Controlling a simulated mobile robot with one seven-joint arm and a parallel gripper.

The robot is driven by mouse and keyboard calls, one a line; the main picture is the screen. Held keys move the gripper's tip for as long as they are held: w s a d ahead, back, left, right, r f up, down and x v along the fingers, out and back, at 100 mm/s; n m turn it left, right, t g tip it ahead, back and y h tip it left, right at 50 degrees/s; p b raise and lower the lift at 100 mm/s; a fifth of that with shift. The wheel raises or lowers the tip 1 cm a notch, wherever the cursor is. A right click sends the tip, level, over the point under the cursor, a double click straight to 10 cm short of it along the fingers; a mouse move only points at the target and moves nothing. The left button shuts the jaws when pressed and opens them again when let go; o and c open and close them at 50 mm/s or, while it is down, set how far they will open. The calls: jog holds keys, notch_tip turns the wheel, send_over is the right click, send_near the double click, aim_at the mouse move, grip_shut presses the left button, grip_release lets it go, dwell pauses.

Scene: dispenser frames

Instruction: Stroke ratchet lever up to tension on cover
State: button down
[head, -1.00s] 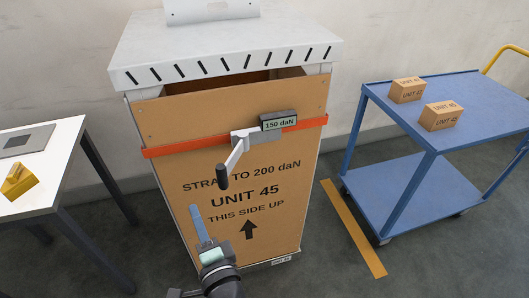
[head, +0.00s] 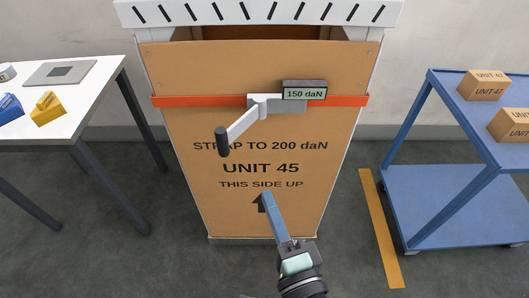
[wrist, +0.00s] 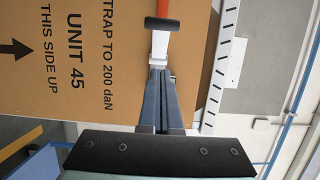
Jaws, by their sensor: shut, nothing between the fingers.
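The ratchet lever (head: 243,124) is a grey arm with a black grip (head: 222,141) that hangs down and left from the ratchet body on the box front. An orange strap (head: 200,101) runs across the cardboard cover (head: 185,130). The readout (head: 304,93) shows 150 daN, and the print on the cover says strap to 200 daN. My gripper (head: 266,196) is shut and empty, below and right of the lever grip and apart from it. In the wrist view my shut fingers (wrist: 156,75) point toward the black grip (wrist: 164,23) and the orange strap (wrist: 166,7).
A white table (head: 95,100) at left holds a yellow block (head: 48,108), a blue block (head: 10,108) and a grey plate (head: 60,73). A blue trolley (head: 450,200) at right carries small cartons (head: 484,85). A yellow floor line (head: 381,230) lies between box and trolley.

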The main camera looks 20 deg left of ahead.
dwell(0.3)
jog(key=p, duration=0.2)
send_near(229, 138)
jog(key=w+d, duration=0.2)
jog(key=w, duration=0.1)
jog(key=a, duration=0.2)
jog(key=w+a, duration=0.1)
jog(key=a, duration=0.1)
jog(key=shift+w+a+p, duration=0.15)
jog(key=shift+a+p, duration=0.15)
jog(key=shift+p, duration=0.05)
